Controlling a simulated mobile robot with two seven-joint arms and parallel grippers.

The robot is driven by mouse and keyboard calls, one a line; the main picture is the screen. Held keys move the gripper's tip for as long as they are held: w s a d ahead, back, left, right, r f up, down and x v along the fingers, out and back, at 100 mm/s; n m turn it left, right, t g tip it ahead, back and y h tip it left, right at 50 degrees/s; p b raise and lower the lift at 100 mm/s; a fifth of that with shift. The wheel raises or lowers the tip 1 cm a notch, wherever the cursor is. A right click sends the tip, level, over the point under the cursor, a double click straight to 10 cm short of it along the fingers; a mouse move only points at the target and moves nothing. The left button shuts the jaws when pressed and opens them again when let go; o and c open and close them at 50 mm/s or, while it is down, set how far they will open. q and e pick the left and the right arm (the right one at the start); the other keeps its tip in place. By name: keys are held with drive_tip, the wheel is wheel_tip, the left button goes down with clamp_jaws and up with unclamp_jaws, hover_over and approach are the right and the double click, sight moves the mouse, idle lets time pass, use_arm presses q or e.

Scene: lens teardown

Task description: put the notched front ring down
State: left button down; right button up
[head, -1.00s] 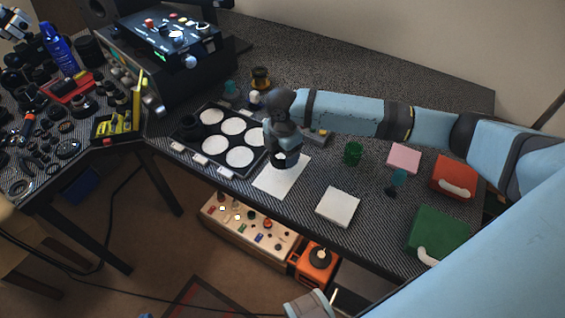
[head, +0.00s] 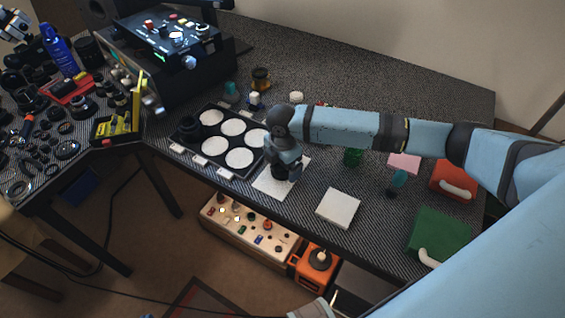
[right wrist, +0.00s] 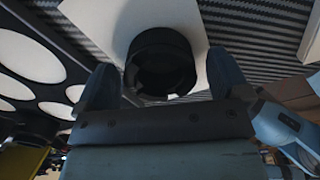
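The notched front ring (right wrist: 160,62) is a short black cylinder with a dark hollow opening and notch-like shapes inside. It stands on the white sheet (right wrist: 115,18) in the right wrist view. In the head view the ring (head: 279,172) is a small dark shape on the sheet (head: 268,187), partly hidden by my gripper. My right gripper (right wrist: 163,82) is open, one finger on each side of the ring, with a visible gap at both sides. In the head view my right gripper (head: 287,169) is low over the sheet.
A black tray (head: 222,173) with white round places lies left of the sheet. A white square block (head: 338,207) sits to the right. A green cup (head: 352,157), a teal-topped item (head: 398,180) and a green case (head: 438,234) stand farther right. The back of the table is mostly clear.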

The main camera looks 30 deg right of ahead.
drive_tip(key=shift+r, duration=0.15)
wheel_tip(320, 180, up, 12)
drive_tip(key=p, duration=0.1)
drive_tip(key=shift+p, duration=0.3)
idle(0.4)
